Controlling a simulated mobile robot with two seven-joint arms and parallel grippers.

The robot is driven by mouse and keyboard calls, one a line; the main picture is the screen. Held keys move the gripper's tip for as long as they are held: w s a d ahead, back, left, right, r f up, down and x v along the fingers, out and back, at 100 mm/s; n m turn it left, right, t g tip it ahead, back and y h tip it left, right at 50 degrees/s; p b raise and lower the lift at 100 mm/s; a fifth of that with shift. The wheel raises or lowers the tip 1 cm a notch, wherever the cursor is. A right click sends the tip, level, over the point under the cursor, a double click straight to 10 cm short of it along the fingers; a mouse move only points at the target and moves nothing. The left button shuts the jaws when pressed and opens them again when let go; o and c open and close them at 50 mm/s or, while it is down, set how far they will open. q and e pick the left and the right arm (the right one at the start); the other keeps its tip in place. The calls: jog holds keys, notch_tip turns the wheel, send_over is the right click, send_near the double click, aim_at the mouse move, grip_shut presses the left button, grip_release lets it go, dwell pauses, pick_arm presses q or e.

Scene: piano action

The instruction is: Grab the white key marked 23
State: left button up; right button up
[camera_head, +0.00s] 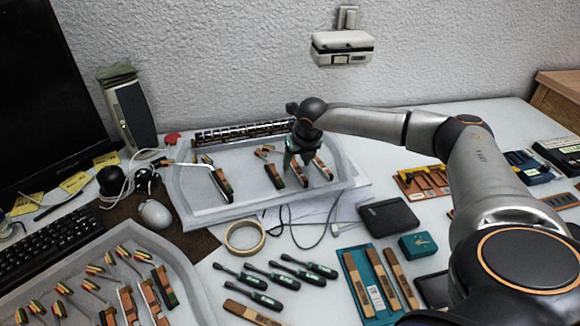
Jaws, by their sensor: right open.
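Several piano keys with wooden and dark ends lie in the white tray (240,212) at the back of the table. One key (219,182) with a long white part is at the left of that tray, and a short dark-ended key (274,176) is near its middle. Two more keys, one (299,176) under my gripper and one (323,169) to its right, lie close together. No number is legible, so I cannot tell which is 23. My right gripper (292,162) is open, pointing down just above these two; contact is unclear. My left gripper is out of view.
A second tray (190,268) with more action parts is at the front left. A tape roll (244,236), several dark-handled screwdrivers (288,279), a black pad (388,217) and a teal box (418,245) lie in front. A cable crosses the table near the tape.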

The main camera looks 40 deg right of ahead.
jog(key=shift+w+f, duration=0.1)
jog(key=shift+f, duration=0.05)
grip_shut()
dwell(0.4)
